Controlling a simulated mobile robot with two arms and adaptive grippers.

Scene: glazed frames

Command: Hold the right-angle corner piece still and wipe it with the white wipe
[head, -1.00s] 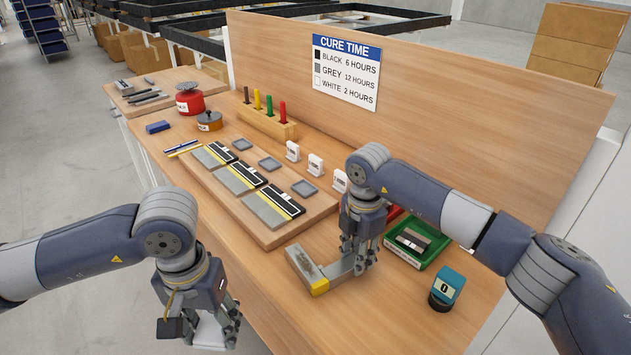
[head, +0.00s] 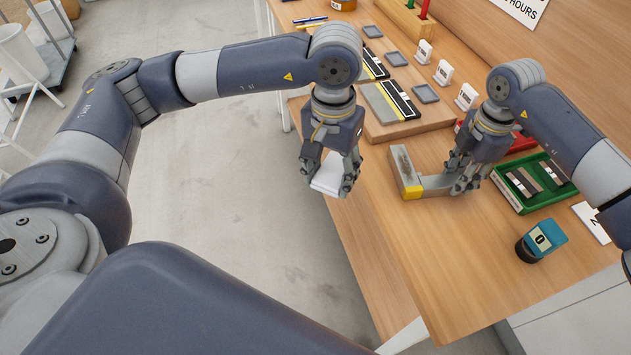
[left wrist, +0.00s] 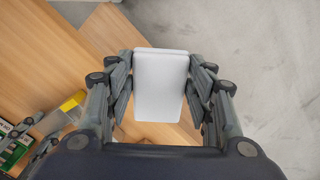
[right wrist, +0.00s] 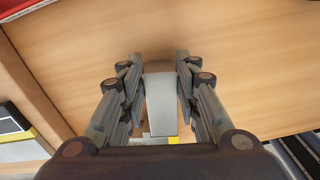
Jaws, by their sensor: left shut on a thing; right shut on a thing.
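The right-angle corner piece (head: 432,184) is a grey metal L lying on the bench, with a yellow end at its corner and a dark smudge on one leg. My right gripper (head: 463,186) is shut on its near-right leg; the held leg (right wrist: 161,105) shows between the fingers in the right wrist view. The white wipe (head: 328,177) is a pale folded pad. My left gripper (head: 333,184) is shut on it and holds it off the bench's left edge, left of the corner piece and apart from it. The wipe (left wrist: 161,85) fills the fingers in the left wrist view.
A green tray (head: 519,203) with dark and grey pieces stands right of the corner piece. A teal device marked 0 (head: 545,234) is near the front. A wooden board (head: 428,122) with black-edged plates lies behind.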

